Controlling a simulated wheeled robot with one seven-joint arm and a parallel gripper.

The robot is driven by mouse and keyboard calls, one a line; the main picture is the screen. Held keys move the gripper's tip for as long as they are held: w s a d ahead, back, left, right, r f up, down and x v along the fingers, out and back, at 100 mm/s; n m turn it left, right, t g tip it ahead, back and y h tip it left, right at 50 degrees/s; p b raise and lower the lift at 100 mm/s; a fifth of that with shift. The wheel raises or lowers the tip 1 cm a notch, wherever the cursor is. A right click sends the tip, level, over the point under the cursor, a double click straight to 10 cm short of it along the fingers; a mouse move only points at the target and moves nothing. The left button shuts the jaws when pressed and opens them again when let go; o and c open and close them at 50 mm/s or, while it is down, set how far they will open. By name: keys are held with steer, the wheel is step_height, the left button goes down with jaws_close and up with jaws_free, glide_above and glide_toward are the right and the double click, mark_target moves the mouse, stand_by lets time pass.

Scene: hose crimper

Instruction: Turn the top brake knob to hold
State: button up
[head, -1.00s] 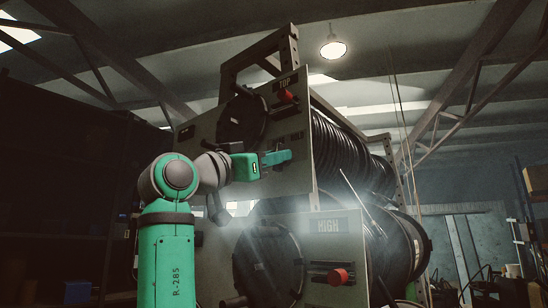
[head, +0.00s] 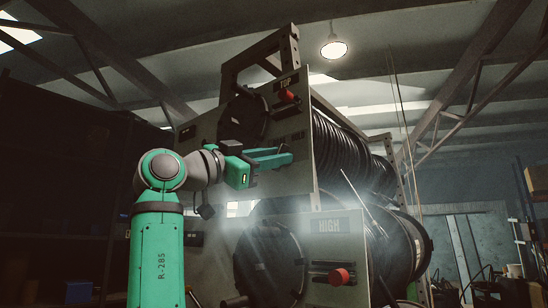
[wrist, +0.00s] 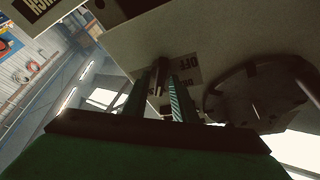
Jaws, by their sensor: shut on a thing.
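In the head view the knob is hidden by my gripper.
A red knob (head: 287,96) sits higher on the same panel, under a TOP label. A round dark hub (head: 243,118) is left of it. Below is a second panel with a HIGH label (head: 330,226) and another red knob (head: 339,277). Black hose reels (head: 345,150) extend behind.

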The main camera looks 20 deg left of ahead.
steer(key=o, duration=0.7)
steer(key=shift+s, duration=0.1)
steer(key=shift+a, duration=0.1)
steer(key=v, duration=1)
steer(key=shift+s+f, duration=0.2)
steer(key=shift+s, duration=0.1)
steer(key=shift+a, duration=0.15)
